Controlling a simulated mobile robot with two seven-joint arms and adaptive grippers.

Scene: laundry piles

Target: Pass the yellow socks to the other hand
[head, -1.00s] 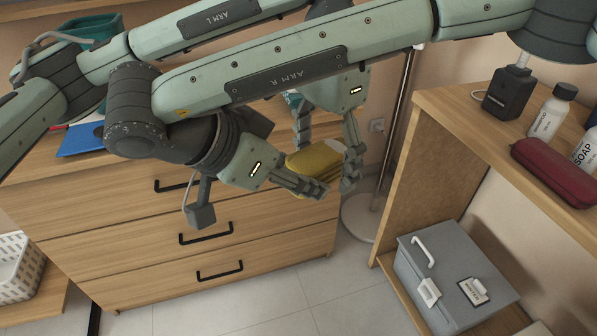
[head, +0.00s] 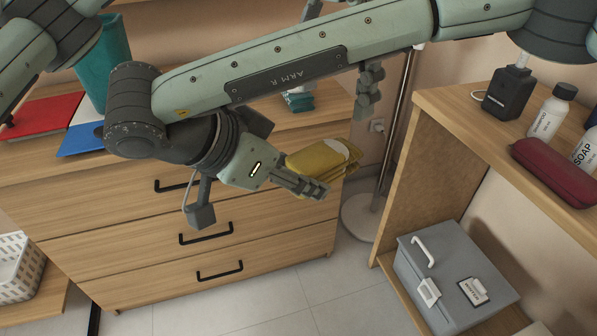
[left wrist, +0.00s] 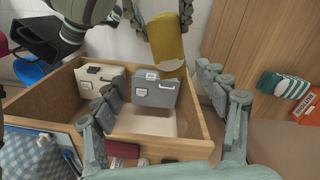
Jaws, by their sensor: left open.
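The yellow socks (head: 322,158), a folded bundle with a pale patch, are in the right gripper (head: 312,188) above the floor, in front of the dresser. Its fingers lie along the near lower side of the bundle. The socks also show in the left wrist view (left wrist: 168,40), at the top, with the right gripper's dark fingers beside them. My left gripper (head: 368,92) is up and behind the right arm, apart from the socks; that arm hides most of it. In the left wrist view its fingers (left wrist: 160,92) are spread wide and empty.
At right, a shelf (head: 425,125) holds bottles and a red case (head: 553,172); a grey box (head: 440,245) sits lower. A pole stands behind the socks.

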